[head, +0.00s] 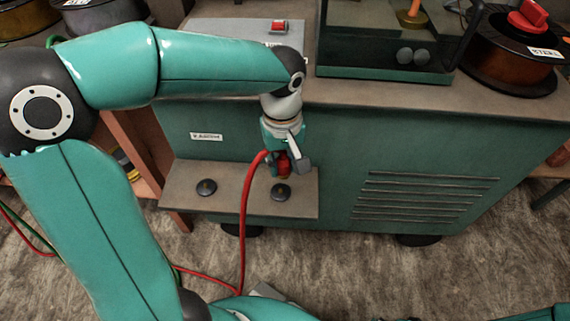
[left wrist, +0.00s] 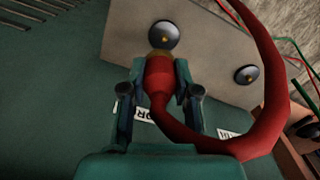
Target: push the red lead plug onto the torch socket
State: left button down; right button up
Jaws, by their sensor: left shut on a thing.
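My left gripper (head: 283,163) is shut on the red lead plug (head: 284,167), just above the right-hand round black socket (head: 281,193) on the ledge. In the left wrist view, the fingers of my left gripper (left wrist: 158,75) stand either side of the red plug (left wrist: 157,82). Its brass tip points at the black socket (left wrist: 164,35) with the brass centre. The tip is at the socket's edge in the picture; I cannot tell whether they touch. A partly hidden label by this socket shows "OR". The red lead (head: 244,215) curves down to the floor. My right gripper is not in view.
A second black socket (head: 206,187) is left on the same ledge (head: 240,180), below a white label (head: 206,136). The green cabinet (head: 340,160) stands behind. A tank (head: 385,60) and a wire spool (head: 505,60) are on top. The floor in front is mostly clear.

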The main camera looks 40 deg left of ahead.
aim_at(281, 189)
pick_arm(q)
jog(key=shift+s+a+f, duration=0.1)
jog(key=shift+s+a, duration=0.05)
jog(key=shift+a, duration=0.05)
jog(key=shift+f+b, duration=2.6)
jog(key=shift+f, duration=0.25)
jog(key=shift+s, duration=0.15)
jog(key=shift+f, duration=0.55)
dwell(0.6)
jog(key=c, duration=0.8)
grip_release()
jog(key=shift+r, duration=0.1)
